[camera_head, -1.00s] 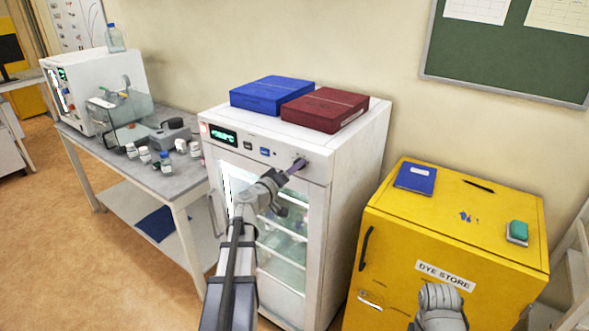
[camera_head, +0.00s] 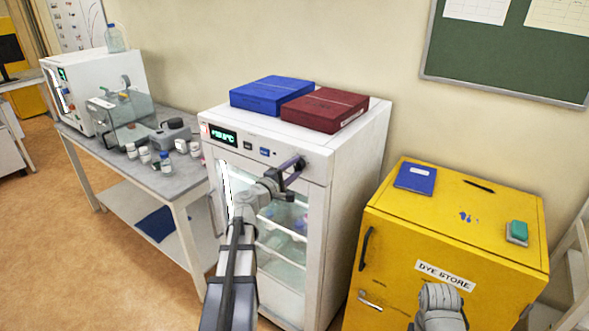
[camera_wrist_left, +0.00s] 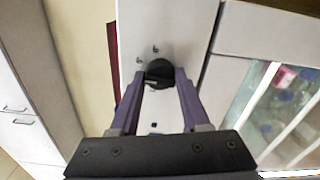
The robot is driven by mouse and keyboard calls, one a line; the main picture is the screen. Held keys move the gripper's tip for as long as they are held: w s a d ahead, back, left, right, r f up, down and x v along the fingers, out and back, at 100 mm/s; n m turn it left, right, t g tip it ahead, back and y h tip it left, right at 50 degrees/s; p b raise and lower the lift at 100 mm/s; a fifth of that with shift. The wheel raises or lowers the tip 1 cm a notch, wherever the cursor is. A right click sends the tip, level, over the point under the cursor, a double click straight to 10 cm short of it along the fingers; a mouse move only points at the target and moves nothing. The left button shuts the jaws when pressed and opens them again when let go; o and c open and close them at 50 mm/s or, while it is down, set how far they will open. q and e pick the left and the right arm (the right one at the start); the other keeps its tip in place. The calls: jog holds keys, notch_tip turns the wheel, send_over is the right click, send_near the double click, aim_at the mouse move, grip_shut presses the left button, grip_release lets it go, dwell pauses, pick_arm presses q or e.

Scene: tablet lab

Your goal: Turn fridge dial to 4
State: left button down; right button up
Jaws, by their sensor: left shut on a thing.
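The white fridge (camera_head: 347,150) stands in the middle with a glass door and a green-lit display (camera_head: 222,136) on its top panel. The dark round dial (camera_wrist_left: 159,71) is at the right end of that panel, between my left fingertips in the left wrist view. My left gripper (camera_head: 297,163) is shut on the dial, with its purple fingers (camera_wrist_left: 186,100) on either side of it. The fingers partly cover the dial, and its number marks are too small to read. Of my right arm, only a grey part shows at the bottom right; its fingers are not visible.
A blue box (camera_head: 271,94) and a dark red box (camera_head: 325,108) lie on the fridge top. A yellow dye store cabinet (camera_head: 455,250) stands to the right. A grey bench (camera_head: 180,184) with bottles and instruments stands to the left.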

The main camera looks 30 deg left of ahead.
pick_arm(q)
jog(key=n, duration=0.5)
jog(key=shift+n, duration=0.4)
dwell(0.4)
jog(key=shift+c, duration=1.9)
grip_release()
jog(key=s, duration=0.8)
jog(key=shift+a, duration=0.3)
jog(key=shift+w, duration=0.1)
